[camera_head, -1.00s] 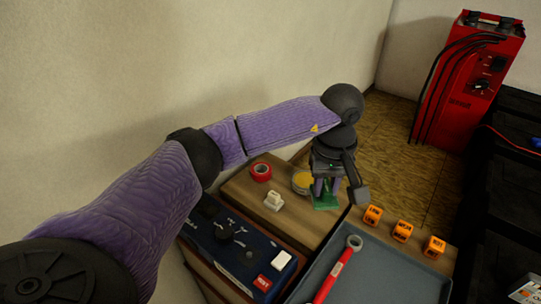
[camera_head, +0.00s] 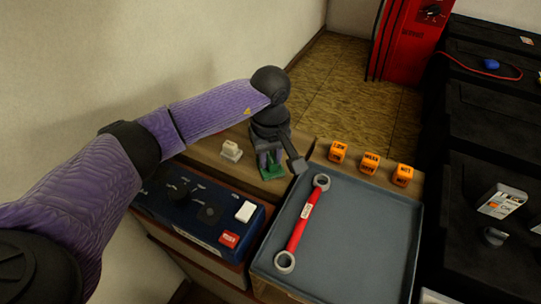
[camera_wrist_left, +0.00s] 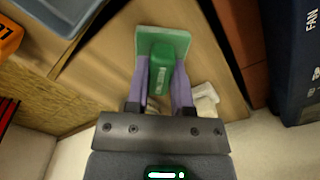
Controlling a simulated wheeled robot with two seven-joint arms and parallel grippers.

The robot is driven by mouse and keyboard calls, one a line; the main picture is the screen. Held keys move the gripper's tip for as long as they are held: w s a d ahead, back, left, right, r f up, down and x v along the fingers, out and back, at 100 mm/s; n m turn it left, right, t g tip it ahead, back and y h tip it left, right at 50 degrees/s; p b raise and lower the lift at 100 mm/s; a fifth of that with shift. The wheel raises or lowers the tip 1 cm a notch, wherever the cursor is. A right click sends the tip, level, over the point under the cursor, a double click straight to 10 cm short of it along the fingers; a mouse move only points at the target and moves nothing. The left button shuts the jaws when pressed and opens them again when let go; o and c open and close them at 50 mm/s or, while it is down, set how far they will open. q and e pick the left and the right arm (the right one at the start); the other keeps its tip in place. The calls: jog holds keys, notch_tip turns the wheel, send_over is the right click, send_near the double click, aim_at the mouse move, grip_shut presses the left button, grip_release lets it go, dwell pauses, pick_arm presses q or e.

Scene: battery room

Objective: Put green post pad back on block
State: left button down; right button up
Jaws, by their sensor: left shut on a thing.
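The green post pad (camera_head: 272,172) is a small green grip on a flat square plate. My left gripper (camera_head: 268,160) is shut on it, its fingers on both sides of the grip. In the left wrist view the pad's green grip (camera_wrist_left: 162,68) sits between the purple fingers, with the plate at the far end. It is over the wooden top; I cannot tell whether it touches the wood. A small cream block (camera_head: 231,150) stands on the wood to the left of the gripper. My right gripper is not in view.
A grey tray (camera_head: 365,240) with a red wrench (camera_head: 304,220) is right of the pad. Several orange cubes (camera_head: 370,162) line its back. A blue box (camera_head: 170,212) with knobs is in front. A black surface (camera_head: 480,150) is at right.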

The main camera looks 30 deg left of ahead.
aim_at(270, 157)
pick_arm(q)
jog(key=c, duration=0.7)
grip_release()
jog(key=shift+c, duration=0.2)
jog(key=shift+o, duration=1.3)
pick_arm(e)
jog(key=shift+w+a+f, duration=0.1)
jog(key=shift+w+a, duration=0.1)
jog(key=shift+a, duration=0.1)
pick_arm(q)
notch_tip(270, 157, up, 12)
jog(key=p, duration=0.5)
jog(key=shift+r+p, duration=0.15)
jog(key=shift+p, duration=0.2)
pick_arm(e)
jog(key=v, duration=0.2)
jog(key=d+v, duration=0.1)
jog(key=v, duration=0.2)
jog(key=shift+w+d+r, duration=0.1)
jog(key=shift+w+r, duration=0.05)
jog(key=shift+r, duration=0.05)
